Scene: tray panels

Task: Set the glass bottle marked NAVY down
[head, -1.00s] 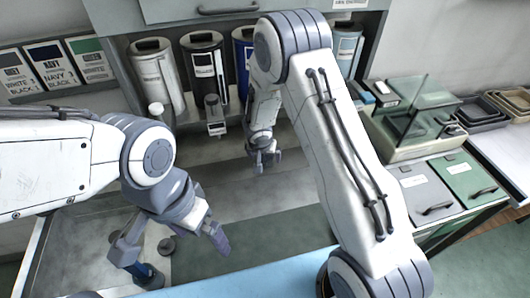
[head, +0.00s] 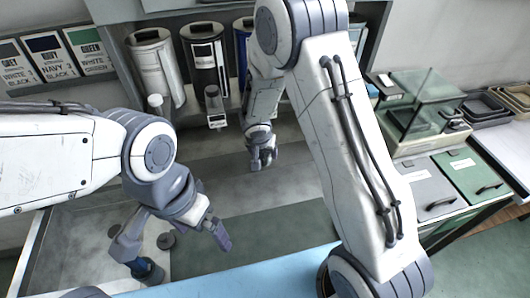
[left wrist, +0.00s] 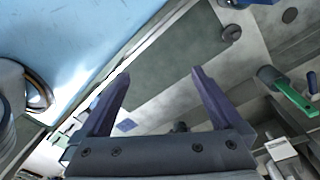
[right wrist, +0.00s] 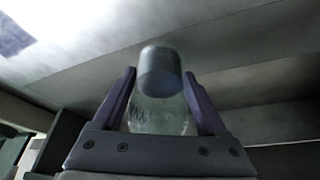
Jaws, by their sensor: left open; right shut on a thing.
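A clear glass bottle (right wrist: 158,117) with a grey-blue rounded end stands between the fingers of my right gripper (right wrist: 160,76), which is shut on it. Dark marks show on its glass, but I cannot read them as NAVY. In the head view my right gripper (head: 262,160) is over the grey bench, in front of the tall canisters; the bottle cannot be made out there. My left gripper (left wrist: 155,85) is open and empty, and in the head view it hangs low over the front left of the bench.
Tall canisters (head: 206,65) line the back, with a small labelled bottle (head: 214,103) in front. Colour cards (head: 48,57) are at the left, one reading NAVY. A glass-sided box (head: 420,110) and lidded bins (head: 470,175) are at the right. The bench middle (head: 225,185) is mostly clear.

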